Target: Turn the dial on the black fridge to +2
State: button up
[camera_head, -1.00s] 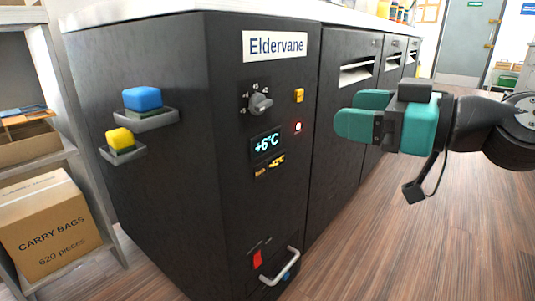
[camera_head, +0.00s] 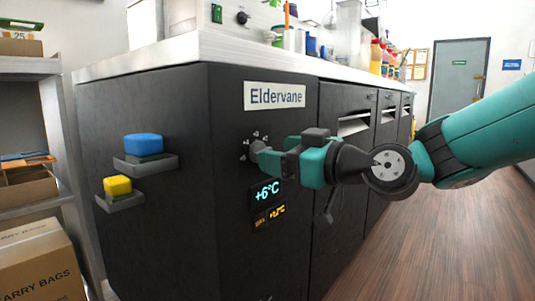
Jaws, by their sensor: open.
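The black fridge (camera_head: 150,225) stands under the white counter, with an "Eldervane" label (camera_head: 275,95) on its front. Its grey dial (camera_head: 257,147) is below the label and partly hidden by my gripper. Small marks show around the dial's upper side. The display (camera_head: 267,191) below it reads +6°C, with smaller orange text (camera_head: 269,215) under that. My gripper (camera_head: 268,157) is open, with its teal fingers at the dial. I cannot tell whether the fingers touch the dial or stand around it.
Small shelves on the fridge's left side hold a blue sponge (camera_head: 143,144) and a yellow sponge (camera_head: 117,185). A shelf rack with a cardboard box (camera_head: 40,262) is at the left. Bottles and containers crowd the counter (camera_head: 250,50). Open wooden floor (camera_head: 390,265) lies at the right.

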jog(key=x, duration=0.3)
jog(key=shift+w+a, duration=0.1)
jog(key=shift+a, duration=0.05)
jog(key=c, duration=0.9)
